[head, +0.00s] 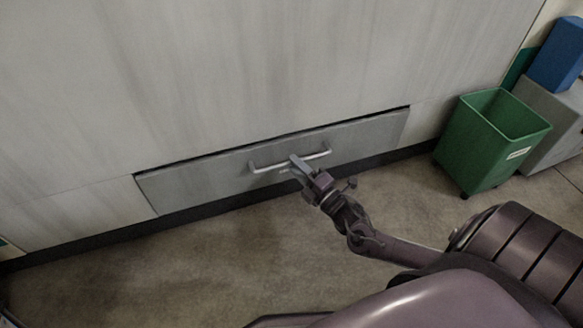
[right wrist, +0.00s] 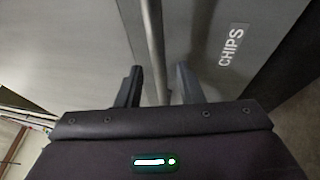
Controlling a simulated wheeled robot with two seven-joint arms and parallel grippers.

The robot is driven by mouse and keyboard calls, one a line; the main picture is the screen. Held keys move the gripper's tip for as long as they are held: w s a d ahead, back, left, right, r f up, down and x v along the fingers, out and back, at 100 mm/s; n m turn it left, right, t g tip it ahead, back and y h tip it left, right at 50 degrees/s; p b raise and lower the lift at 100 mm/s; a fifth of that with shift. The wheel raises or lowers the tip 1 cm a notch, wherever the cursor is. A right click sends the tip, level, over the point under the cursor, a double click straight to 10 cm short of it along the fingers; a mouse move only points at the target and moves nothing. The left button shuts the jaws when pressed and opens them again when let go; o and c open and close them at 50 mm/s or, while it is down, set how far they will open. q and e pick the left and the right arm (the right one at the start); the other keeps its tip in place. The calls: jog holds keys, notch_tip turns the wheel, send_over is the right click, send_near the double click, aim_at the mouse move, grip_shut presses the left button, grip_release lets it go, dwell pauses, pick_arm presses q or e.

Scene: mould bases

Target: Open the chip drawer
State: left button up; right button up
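The chip drawer (head: 215,175) is a wide, low grey front at the foot of the pale cabinet. A thin dark gap runs along its top edge, and it looks close to flush. Its bar handle (head: 265,168) also shows in the right wrist view (right wrist: 153,40), as does a "CHIPS" label (right wrist: 232,45). My right gripper (head: 297,164) is at the middle of the handle. In the right wrist view, the bar runs between its two parted fingers (right wrist: 160,85), with a visible gap on each side. My left gripper is not in view.
A green bin (head: 474,150) stands on the floor right of the drawer. A grey box (head: 556,120) with a blue block (head: 558,55) on it is beyond the bin. The floor (head: 190,265) before the drawer is clear apart from my arm.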

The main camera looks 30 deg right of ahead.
jog(key=shift+x, duration=1.05)
jog(key=shift+c, duration=0.4)
grip_shut()
